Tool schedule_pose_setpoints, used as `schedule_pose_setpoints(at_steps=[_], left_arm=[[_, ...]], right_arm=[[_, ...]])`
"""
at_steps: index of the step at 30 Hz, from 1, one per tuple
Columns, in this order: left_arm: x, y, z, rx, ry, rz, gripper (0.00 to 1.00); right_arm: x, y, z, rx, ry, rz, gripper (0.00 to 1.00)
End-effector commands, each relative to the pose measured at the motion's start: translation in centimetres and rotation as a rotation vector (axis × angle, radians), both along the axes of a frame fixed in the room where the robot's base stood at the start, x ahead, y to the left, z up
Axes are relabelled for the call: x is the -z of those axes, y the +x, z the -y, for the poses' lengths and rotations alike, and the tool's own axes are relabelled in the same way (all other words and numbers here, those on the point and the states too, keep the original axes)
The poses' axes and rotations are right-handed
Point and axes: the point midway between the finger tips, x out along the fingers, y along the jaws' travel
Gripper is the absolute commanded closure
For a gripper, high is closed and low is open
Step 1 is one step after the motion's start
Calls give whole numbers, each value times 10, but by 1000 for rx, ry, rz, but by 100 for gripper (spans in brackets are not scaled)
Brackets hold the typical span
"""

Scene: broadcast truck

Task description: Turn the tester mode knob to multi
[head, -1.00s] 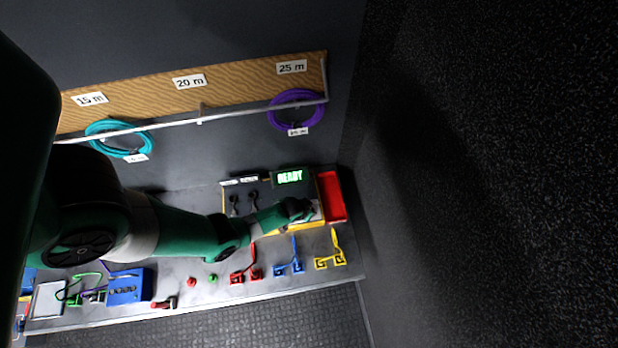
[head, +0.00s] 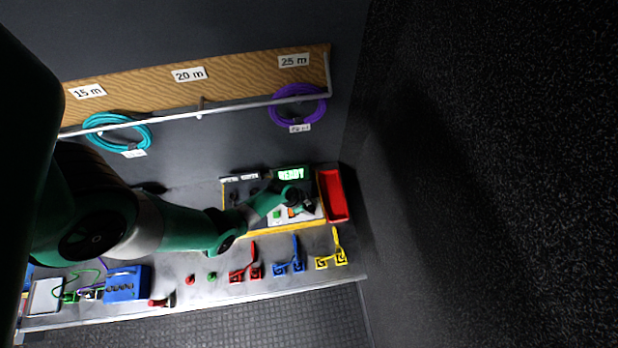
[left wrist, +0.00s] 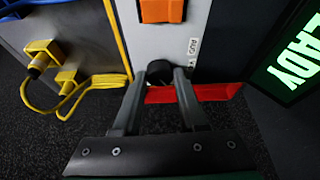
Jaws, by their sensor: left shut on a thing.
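The tester (head: 230,208) is a dark box with a yellow front edge and a light control panel on its right part. Its green display (head: 291,174) reads READY, and the display also shows in the left wrist view (left wrist: 298,60). My left gripper (head: 308,205) is at the panel's right side. In the left wrist view its fingers (left wrist: 160,82) are closed on a small dark knob (left wrist: 158,70). A small white label is beside the knob; I cannot read it surely. The knob's pointer direction is hidden. My right gripper is not in view.
An orange button (left wrist: 161,9) is near the knob on the panel. A red tray (head: 336,195) stands right of the tester. Teal (head: 117,132) and purple (head: 297,104) cable coils hang behind.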

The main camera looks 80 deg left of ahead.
Motion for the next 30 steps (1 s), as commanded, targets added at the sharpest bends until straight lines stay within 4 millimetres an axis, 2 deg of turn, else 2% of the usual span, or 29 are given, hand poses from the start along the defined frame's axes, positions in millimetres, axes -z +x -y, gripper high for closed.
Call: schedule_pose_setpoints(at_steps=[13,14,18,26,30], left_arm=[[1,-1,0,15,1,-4,100],[1,-1,0,15,1,-4,55],[1,-1,0,14,0,-3,30],[0,-1,0,13,1,-2,28],[-9,-3,0,12,2,-1,28]], right_arm=[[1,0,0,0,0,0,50],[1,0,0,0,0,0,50],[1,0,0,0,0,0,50],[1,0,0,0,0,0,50],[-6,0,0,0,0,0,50]])
